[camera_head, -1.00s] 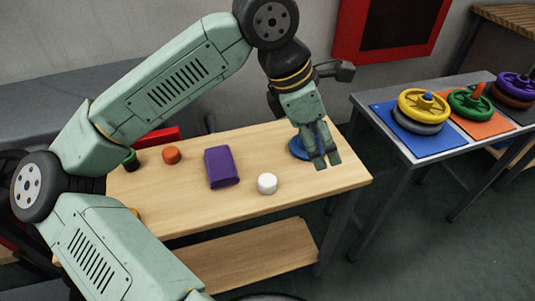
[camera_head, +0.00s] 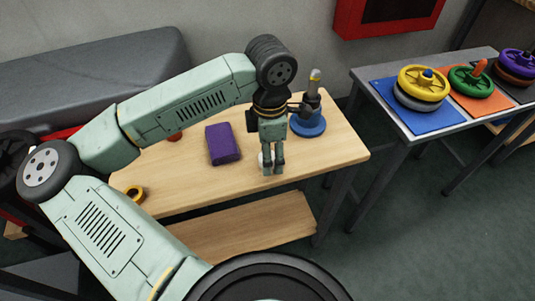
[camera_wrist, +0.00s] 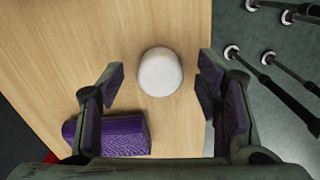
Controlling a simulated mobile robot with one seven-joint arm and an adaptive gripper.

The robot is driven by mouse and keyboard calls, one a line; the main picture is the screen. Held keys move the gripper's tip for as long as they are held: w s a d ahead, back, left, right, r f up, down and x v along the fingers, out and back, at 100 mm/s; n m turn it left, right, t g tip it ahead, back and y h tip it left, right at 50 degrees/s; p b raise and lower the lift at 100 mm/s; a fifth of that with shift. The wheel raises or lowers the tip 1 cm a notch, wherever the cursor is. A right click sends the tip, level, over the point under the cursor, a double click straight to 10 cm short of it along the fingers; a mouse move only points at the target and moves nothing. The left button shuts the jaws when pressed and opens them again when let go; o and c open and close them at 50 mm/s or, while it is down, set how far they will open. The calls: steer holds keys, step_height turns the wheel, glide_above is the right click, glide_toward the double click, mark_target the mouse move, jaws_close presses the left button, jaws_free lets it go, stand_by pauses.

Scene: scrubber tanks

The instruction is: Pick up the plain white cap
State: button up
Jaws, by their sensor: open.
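The plain white cap (camera_wrist: 160,72) stands on the wooden table, near its front edge. In the head view the cap (camera_head: 261,161) is mostly hidden behind my fingers. My gripper (camera_head: 272,170) points down over it. In the wrist view my gripper (camera_wrist: 160,85) is open, with one finger to the left and one to the right of the cap. The cap lies between and slightly beyond the fingertips, and no contact shows. I cannot tell the exact height of the fingertips above the table.
A purple block (camera_head: 222,144) lies left of the cap on the wooden table (camera_head: 190,190). A blue round base with an upright post (camera_head: 307,124) stands behind right. A side table holds colored wheels on mats (camera_head: 424,88).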

steer(key=shift+f, duration=0.6)
steer(key=shift+c, duration=0.6)
steer(key=c, duration=0.9)
steer(key=shift+r, duration=0.1)
